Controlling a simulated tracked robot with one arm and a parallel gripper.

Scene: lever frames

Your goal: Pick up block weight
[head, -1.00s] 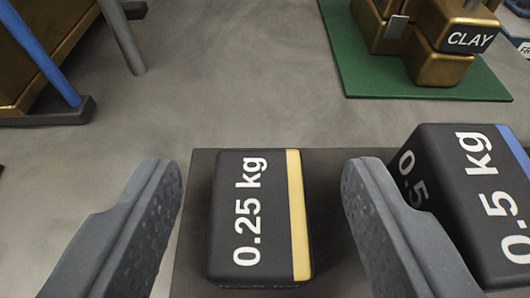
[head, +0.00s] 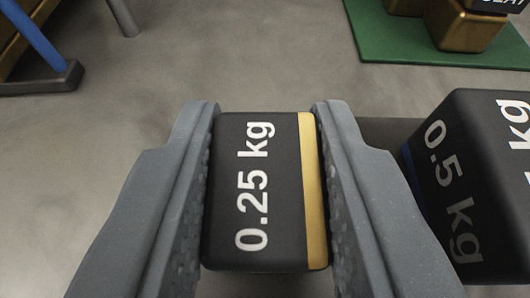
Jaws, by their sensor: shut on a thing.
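The block weight (head: 256,200) is a black block with a yellow stripe along its right side and the white label "0.25 kg". It is in the middle of the head view, between the two grey fingers of my gripper (head: 264,190). The fingers are shut on its left and right sides. The block's underside is hidden, so I cannot tell how far it is from the surface below.
A larger black block marked "0.5 kg" (head: 470,180) stands close to the right finger. A dark base (head: 390,132) shows behind the gripper. A green mat (head: 385,40) with a bronze object (head: 462,28) is at the back right. A blue post (head: 35,45) stands at the back left. Grey floor between is clear.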

